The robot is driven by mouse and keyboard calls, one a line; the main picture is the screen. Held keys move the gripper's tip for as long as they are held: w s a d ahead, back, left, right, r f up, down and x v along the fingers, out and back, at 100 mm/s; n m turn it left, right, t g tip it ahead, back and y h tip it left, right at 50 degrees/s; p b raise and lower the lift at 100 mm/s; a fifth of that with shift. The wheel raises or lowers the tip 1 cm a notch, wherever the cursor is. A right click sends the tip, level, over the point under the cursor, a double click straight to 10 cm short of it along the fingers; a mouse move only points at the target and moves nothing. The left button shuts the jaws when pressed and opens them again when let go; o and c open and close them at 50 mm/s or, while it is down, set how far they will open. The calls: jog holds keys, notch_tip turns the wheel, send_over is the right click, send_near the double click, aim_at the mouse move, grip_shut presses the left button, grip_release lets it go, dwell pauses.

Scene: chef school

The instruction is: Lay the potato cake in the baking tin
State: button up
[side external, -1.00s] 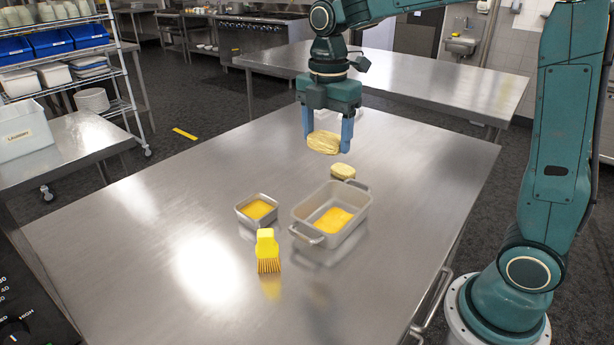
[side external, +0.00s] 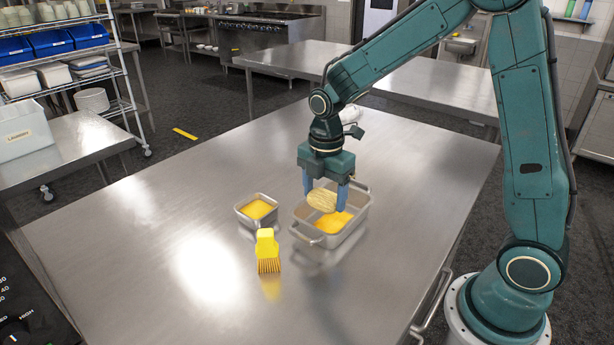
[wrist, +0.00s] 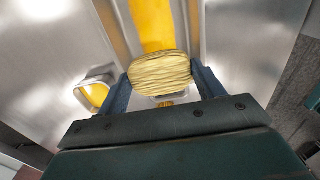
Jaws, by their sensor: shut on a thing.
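The potato cake (side external: 322,200), pale yellow and ridged, is between the blue fingers of my gripper (side external: 325,196). My gripper is shut on it from both sides and holds it over the baking tin (side external: 348,234). The cake also shows in the wrist view (wrist: 160,73), with a finger at each side. The tin is a grey rectangular pan with two end handles and a yellow patch (side external: 334,222) on its floor. I cannot tell whether the cake touches the tin.
A small square metal dish (side external: 257,211) of yellow liquid stands left of the tin. The left of the steel table (side external: 130,240) is clear.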

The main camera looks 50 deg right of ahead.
aim_at(324, 211)
jog(key=shift+f, duration=2.15)
jog(key=shift+f, duration=0.55)
jog(key=o, duration=0.7)
jog(key=shift+r, duration=0.1)
notch_tip(324, 211, up, 13)
jog(key=shift+f, duration=0.1)
